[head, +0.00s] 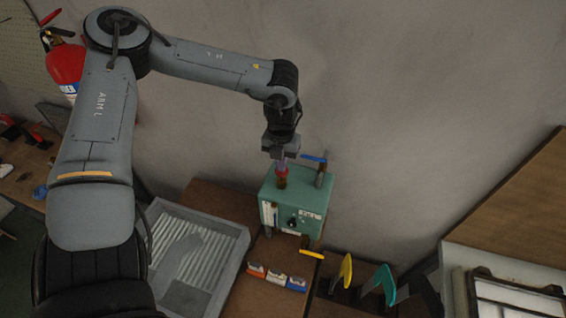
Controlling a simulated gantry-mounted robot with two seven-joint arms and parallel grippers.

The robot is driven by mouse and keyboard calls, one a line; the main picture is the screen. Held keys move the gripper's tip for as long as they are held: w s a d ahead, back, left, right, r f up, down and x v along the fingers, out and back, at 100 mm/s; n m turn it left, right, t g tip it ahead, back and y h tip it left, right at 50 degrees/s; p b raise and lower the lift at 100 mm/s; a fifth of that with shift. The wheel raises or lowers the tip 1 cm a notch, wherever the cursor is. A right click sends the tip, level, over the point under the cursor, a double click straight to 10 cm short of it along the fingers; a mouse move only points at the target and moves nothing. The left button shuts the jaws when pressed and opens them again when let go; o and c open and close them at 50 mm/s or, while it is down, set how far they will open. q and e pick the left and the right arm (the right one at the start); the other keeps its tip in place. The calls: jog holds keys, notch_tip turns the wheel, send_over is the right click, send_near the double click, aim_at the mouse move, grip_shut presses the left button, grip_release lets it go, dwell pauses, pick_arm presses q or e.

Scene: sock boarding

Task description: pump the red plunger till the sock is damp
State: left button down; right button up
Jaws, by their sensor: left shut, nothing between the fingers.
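The red plunger (282,171) stands on top of a green box (294,198) with a small dial and labels on its front. My left gripper (282,161) points down right above the plunger, shut with nothing held. Its fingertips meet or nearly meet the plunger's top; I cannot tell if they press on it. A flat grey shape (181,250), perhaps the sock, lies in the ribbed grey tray (243,236) left of the box. I cannot tell how damp it is. My right gripper is out of view.
A blue-handled pipe fitting (320,170) rises beside the plunger. Small orange, red and blue pieces (275,276) lie in front of the box. Yellow (346,270) and teal (384,283) upright forms stand to the right. A red extinguisher (65,64) hangs at upper left.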

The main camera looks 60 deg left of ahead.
pick_arm(q)
notch_tip(320, 180, up, 11)
jog(key=b, duration=0.1)
jog(key=shift+r+b, duration=0.2)
jog(key=shift+b, duration=0.1)
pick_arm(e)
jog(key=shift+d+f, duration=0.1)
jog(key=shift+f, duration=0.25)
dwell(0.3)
